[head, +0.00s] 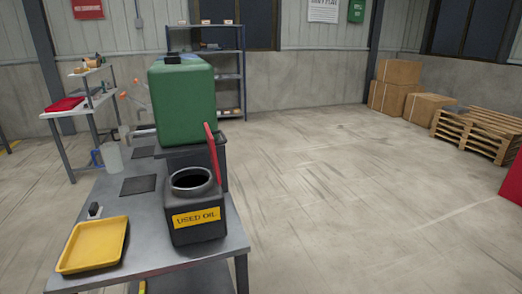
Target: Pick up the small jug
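A small pale, translucent jug (113,157) appears to stand upright at the far left edge of the grey metal bench (150,250). It is small in the picture, and a blue part (97,157) shows just left of it; I cannot tell whether the two are joined. A large green canister (184,105) with a black cap is raised on a dark support at the right of the jug. My gripper is not in view.
A black "USED OIL" container (197,217) with an open round mouth and a yellow tray (92,246) occupy the bench front. A red bar (212,152) rises behind the container. Dark pads lie near the jug. Floor at right is clear, before boxes (396,72) and pallets (473,130).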

